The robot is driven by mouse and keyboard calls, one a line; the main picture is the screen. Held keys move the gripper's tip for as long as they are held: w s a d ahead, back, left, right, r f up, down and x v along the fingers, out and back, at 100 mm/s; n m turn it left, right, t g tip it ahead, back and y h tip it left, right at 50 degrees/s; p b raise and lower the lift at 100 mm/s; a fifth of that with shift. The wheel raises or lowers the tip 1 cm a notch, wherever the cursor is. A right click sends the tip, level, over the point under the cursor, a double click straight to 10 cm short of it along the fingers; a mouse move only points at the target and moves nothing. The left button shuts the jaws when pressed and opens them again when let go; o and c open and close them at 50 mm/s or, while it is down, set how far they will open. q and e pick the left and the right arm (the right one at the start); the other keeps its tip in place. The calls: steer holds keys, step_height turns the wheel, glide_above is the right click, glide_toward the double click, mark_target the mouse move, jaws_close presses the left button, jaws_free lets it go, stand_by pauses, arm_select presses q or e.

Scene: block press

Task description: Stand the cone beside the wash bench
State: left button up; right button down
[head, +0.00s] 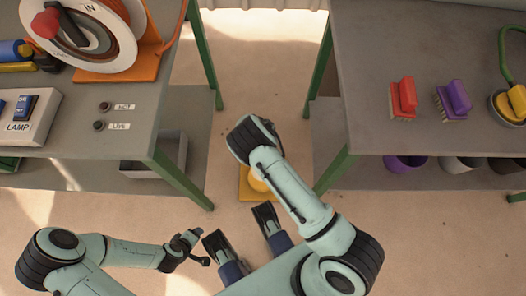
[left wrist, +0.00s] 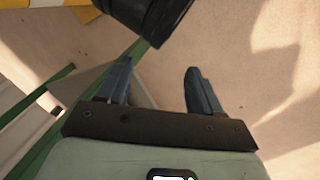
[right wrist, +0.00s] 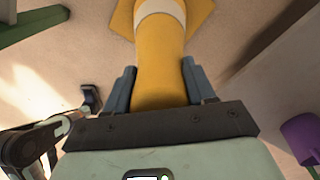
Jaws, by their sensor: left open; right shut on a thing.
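The yellow cone (head: 257,184) with its square base is between the two benches, mostly covered by my right wrist in the head view. The right wrist view shows its yellow body (right wrist: 158,62) with a white band, between the fingers of my right gripper (right wrist: 158,70), which is shut on it. I cannot tell whether the base touches the floor. The wash bench (head: 360,60), with brushes on top, stands right of the cone, a gap apart. My left gripper (head: 201,248) is empty and low by the left bench; its spread fingers show in the left wrist view (left wrist: 158,72).
The left bench (head: 150,100) carries a hose reel (head: 85,35) and a lamp switch box (head: 22,115). Red (head: 403,97) and purple (head: 453,100) brushes lie on the wash bench, with buckets (head: 405,167) below. Green bench legs (head: 335,170) flank the open floor.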

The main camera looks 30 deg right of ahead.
steer(key=shift+w, duration=0.1)
steer(key=shift+c, duration=1.9)
jaws_free()
arm_select(q)
steer(key=shift+w, duration=0.1)
arm_select(e)
steer(key=shift+r, duration=0.15)
arm_select(q)
steer(key=s+d+r+g+p, duration=0.1)
steer(key=s+d+r+p, duration=0.1)
steer(key=s+r+p, duration=0.1)
steer(key=shift+s+d+r+g+h, duration=0.3)
steer(key=shift+s+r+g+h, duration=0.15)
steer(key=shift+s, duration=0.8)
arm_select(e)
step_height(320, 180, up, 12)
steer(key=shift+f, duration=0.1)
